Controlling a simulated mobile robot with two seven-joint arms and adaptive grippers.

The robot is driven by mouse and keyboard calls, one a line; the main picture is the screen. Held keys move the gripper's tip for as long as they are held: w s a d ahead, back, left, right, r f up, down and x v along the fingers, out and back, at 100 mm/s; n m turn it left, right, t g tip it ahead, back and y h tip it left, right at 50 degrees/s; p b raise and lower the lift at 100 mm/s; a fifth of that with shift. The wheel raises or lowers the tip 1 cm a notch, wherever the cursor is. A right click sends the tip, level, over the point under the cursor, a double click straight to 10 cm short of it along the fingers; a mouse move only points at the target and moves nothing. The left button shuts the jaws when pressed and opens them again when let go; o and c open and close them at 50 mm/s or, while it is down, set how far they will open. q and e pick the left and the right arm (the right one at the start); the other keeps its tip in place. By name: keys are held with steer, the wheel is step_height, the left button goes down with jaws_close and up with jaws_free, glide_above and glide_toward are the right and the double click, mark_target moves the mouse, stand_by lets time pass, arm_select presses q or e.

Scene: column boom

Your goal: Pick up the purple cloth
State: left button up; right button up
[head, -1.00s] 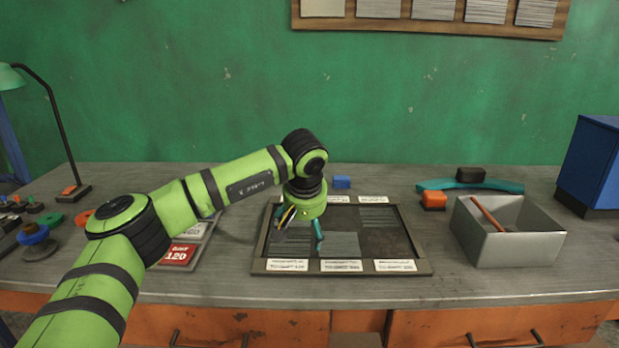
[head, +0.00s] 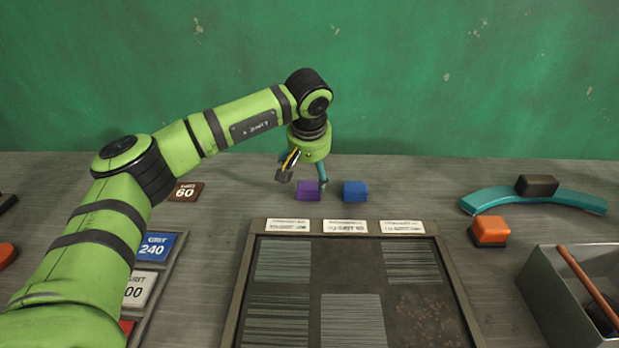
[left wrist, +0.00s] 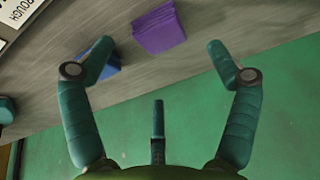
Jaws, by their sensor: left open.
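The purple cloth (head: 308,190) is a small folded block on the bench, behind the framed board and just left of a blue cloth (head: 355,191). My left gripper (head: 304,180) is open and empty, just above and around the purple cloth in the head view. In the left wrist view the purple cloth (left wrist: 159,28) lies ahead, between the two spread teal fingers (left wrist: 160,60) and beyond their tips. The blue cloth (left wrist: 101,66) is partly hidden behind the left finger there. My right gripper is not in view.
A framed board (head: 340,237) with textured plates lies in front. A teal curved tool (head: 570,199), an orange block (head: 489,231) and a grey bin (head: 535,300) are at the right. A "60" plate (head: 185,191) lies at the left. The green wall stands behind.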

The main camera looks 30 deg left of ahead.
mark_target(309, 186)
arm_select(q)
steer(key=shift+f, duration=0.4)
steer(key=shift+p+x, duration=0.35)
steer(key=shift+x, duration=0.4)
steer(key=x, duration=0.3)
steer(key=shift+w+a+f, duration=0.1)
steer(key=shift+a+f, duration=0.1)
steer(key=shift+f, duration=0.2)
steer(key=c, duration=1.3)
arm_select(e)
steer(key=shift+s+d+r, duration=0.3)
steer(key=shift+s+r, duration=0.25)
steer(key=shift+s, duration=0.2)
